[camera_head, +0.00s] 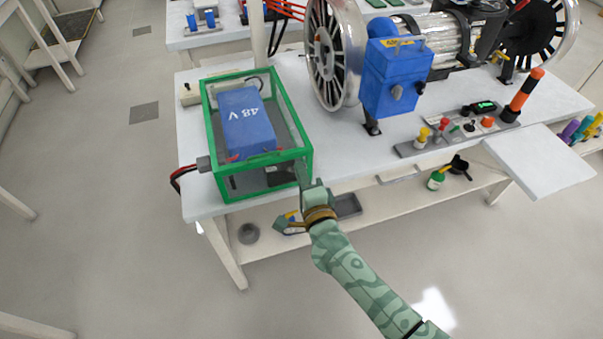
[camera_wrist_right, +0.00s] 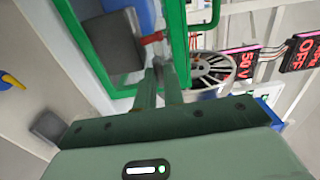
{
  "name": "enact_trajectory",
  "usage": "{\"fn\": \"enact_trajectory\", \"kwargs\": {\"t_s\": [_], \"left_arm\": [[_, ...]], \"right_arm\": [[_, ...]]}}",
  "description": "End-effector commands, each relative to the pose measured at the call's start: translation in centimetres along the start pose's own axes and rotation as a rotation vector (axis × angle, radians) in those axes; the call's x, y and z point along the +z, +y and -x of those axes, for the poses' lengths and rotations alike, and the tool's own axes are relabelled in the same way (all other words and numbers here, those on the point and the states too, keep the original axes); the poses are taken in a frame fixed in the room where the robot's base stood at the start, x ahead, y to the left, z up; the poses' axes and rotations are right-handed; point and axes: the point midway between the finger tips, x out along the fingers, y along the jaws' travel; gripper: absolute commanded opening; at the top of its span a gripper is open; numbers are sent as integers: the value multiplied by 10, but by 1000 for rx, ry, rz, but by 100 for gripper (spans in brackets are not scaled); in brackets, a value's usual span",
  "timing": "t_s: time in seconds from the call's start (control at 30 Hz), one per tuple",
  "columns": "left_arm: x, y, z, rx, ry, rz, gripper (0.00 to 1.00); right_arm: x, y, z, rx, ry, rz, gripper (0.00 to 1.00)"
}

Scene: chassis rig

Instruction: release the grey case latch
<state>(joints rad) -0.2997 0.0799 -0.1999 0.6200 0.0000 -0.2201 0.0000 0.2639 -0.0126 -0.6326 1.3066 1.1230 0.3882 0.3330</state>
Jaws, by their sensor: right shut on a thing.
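The green-framed case (camera_head: 260,158) with clear walls stands at the left of the white bench and holds a blue 48 V battery (camera_head: 246,120). My right gripper (camera_head: 303,172) is at the case's front right corner. In the right wrist view its two fingers (camera_wrist_right: 159,72) close together at the green frame (camera_wrist_right: 180,45), shut on a small grey piece, seemingly the grey case latch (camera_wrist_right: 158,62). The fingers hide most of this latch, and its position cannot be told. My left gripper is not in view.
A blue box (camera_head: 395,80) and a spoked wheel (camera_head: 335,50) stand right of the case. A control strip (camera_head: 455,133) lies along the bench front. A lower shelf (camera_head: 270,240) holds a grey tray (camera_head: 347,206). The floor in front is clear.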

Motion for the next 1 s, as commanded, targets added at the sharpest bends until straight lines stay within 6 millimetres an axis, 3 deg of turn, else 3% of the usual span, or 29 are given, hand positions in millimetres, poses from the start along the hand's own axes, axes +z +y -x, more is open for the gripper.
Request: {"fn": "enact_trajectory", "kwargs": {"t_s": [0.03,0.1,0.47,0.57,1.0], "left_arm": [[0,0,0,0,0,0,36],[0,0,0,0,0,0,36],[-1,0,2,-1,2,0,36],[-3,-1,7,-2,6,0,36],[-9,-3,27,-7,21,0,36]], "right_arm": [[0,1,0,2,-1,3,15],[0,1,0,2,-1,2,32],[0,0,6,2,-1,1,32],[0,-1,21,2,-2,2,32],[0,0,133,3,-2,2,32]]}}
